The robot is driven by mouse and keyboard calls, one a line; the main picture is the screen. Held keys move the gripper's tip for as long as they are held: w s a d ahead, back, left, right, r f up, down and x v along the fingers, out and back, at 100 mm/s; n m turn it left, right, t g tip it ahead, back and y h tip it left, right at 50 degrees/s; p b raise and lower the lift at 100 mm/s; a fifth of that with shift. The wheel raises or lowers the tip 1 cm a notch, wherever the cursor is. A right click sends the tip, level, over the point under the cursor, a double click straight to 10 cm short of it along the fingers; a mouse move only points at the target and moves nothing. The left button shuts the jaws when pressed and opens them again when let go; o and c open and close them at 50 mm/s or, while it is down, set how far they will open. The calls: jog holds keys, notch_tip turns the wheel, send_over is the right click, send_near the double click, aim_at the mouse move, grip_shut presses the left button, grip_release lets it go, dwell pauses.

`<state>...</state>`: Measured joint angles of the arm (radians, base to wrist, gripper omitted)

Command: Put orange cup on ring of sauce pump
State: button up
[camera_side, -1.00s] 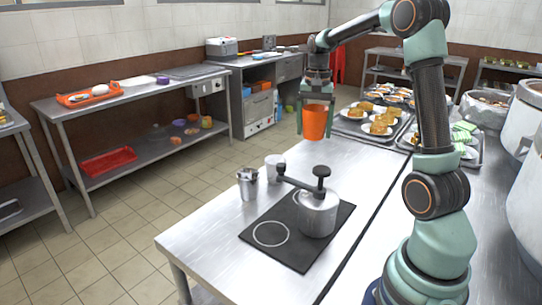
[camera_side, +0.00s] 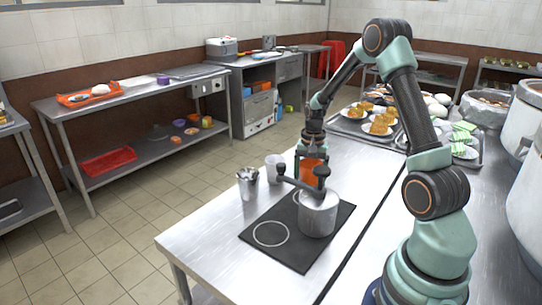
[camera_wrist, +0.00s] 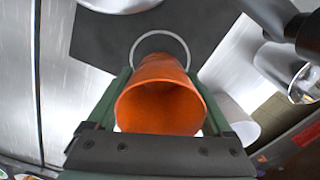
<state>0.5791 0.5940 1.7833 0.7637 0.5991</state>
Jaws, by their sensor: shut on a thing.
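The pale ring (camera_side: 270,234) is an empty circle on the mat, left of the pot. In the wrist view the orange cup (camera_wrist: 160,108) sits between my green fingers, its open mouth facing the camera. The ring (camera_wrist: 160,35) shows partly beyond it. Whether the cup's base touches anything cannot be told.
A steel cup with utensils (camera_side: 247,184) and a white cup (camera_side: 274,168) stand left of the orange cup. Trays with plates of food (camera_side: 378,125) lie behind. Large pots line the right side. The table's front left (camera_side: 205,238) is clear.

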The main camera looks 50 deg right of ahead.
jog(key=shift+f, duration=1.75)
jog(key=shift+f, duration=0.15)
jog(key=o, duration=1.2)
jog(key=shift+o, duration=0.2)
notch_tip(320, 180, up, 12)
jog(key=s+a+r+n+t, duration=0.1)
jog(key=a+r+n+t, duration=0.1)
jog(key=a+r+n, duration=0.65)
jog(key=s+a+r+n+t, duration=0.1)
jog(key=s+a+n, duration=0.1)
jog(key=a, duration=0.5)
jog(key=s+a+r+n+t, duration=0.2)
jog(key=s+a+n, duration=0.1)
jog(key=a, duration=0.5)
jog(key=shift+s+r+t, duration=0.2)
jog(key=shift+s+t, duration=0.1)
jog(key=shift+s, duration=0.45)
